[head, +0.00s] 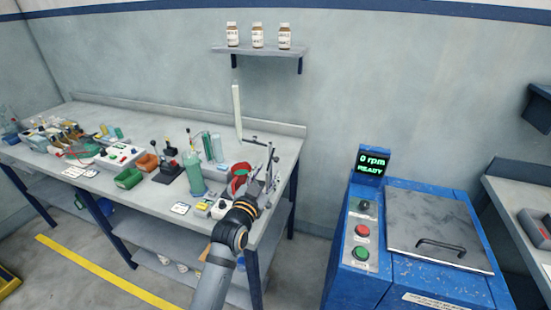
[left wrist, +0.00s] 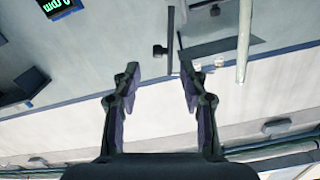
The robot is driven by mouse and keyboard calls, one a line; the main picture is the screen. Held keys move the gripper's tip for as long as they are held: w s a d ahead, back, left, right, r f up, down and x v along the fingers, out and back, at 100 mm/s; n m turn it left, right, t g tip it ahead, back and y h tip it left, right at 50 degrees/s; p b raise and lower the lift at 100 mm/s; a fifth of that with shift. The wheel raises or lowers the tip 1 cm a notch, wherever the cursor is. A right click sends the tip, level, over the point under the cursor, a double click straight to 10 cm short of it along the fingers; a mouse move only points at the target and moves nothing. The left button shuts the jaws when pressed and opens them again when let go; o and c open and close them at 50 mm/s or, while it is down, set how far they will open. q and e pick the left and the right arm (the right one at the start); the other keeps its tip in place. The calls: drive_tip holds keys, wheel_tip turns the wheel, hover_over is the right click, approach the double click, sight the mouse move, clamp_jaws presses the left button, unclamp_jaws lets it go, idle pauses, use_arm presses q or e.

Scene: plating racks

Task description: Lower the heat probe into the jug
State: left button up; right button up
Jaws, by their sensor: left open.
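A tall pale rod (head: 237,112) rises above the right part of the bench; I cannot tell if it is the heat probe. It also shows in the left wrist view (left wrist: 243,45), right of my fingers. A green cylindrical vessel (head: 193,175), possibly the jug, stands left of my gripper. A thin metal stand (head: 270,165) with a clamp is close behind my gripper. My left gripper (head: 264,185) is over the bench's right end. In the left wrist view its two fingers (left wrist: 162,88) are apart with nothing between them. My right gripper does not show.
The bench (head: 150,203) holds a red round item (head: 239,180), green tubes (head: 212,147), a green tray (head: 128,178) and clutter at left. A wall shelf (head: 262,50) carries bottles above. A blue machine (head: 400,283) stands at right, its display reading 0 rpm READY.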

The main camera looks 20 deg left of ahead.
sight(275, 161)
use_arm(q)
drive_tip(key=w+p, duration=0.1)
drive_tip(key=w, duration=0.7)
drive_tip(key=shift+w+d+p, duration=0.1)
drive_tip(key=shift+w+p, duration=0.05)
drive_tip(key=shift+p, duration=0.15)
drive_tip(key=shift+f, duration=0.15)
clamp_jaws()
